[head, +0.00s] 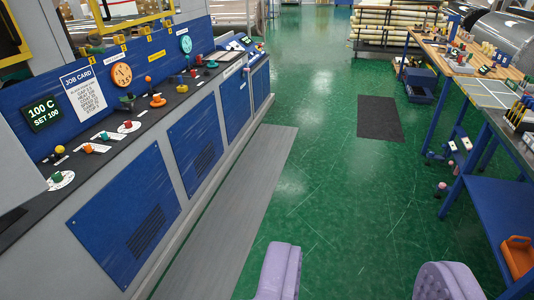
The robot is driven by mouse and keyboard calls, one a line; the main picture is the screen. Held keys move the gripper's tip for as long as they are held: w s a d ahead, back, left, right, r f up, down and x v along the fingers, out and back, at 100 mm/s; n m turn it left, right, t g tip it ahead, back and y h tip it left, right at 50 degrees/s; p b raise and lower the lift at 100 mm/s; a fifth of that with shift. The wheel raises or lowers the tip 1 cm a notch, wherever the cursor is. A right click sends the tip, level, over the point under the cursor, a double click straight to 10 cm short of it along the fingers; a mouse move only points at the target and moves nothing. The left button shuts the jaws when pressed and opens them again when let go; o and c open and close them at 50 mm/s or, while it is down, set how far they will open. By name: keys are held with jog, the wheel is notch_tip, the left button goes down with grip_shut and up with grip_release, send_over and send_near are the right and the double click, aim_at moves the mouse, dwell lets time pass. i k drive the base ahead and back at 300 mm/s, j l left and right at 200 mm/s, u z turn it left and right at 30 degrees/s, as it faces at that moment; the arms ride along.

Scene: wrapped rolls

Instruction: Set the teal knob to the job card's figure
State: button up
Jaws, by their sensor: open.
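The job card (83,88) is a white sheet on the blue back panel at the left. Its title is readable, but its small lines are too fine to read surely. A teal-green knob (56,178) sits on a round white dial plate (61,181) at the near left end of the console. Its pointer and scale are too small to read. A dark green knob (127,102) sits farther along. My gripper (363,275) shows as two lilac fingers at the bottom, wide apart and empty, over the green floor, well right of the console.
A display (42,113) reads "100 C SET 100". A dark mat (379,118) lies in the open aisle.

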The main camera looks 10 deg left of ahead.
aim_at(103, 135)
jog(key=i+u, duration=0.45)
jog(key=i+l+u, duration=0.25)
jog(key=i+u, duration=0.2)
jog(key=i+l+u, duration=0.3)
jog(key=u, duration=0.15)
jog(key=i+l+u, duration=0.3)
jog(key=l+u, duration=0.15)
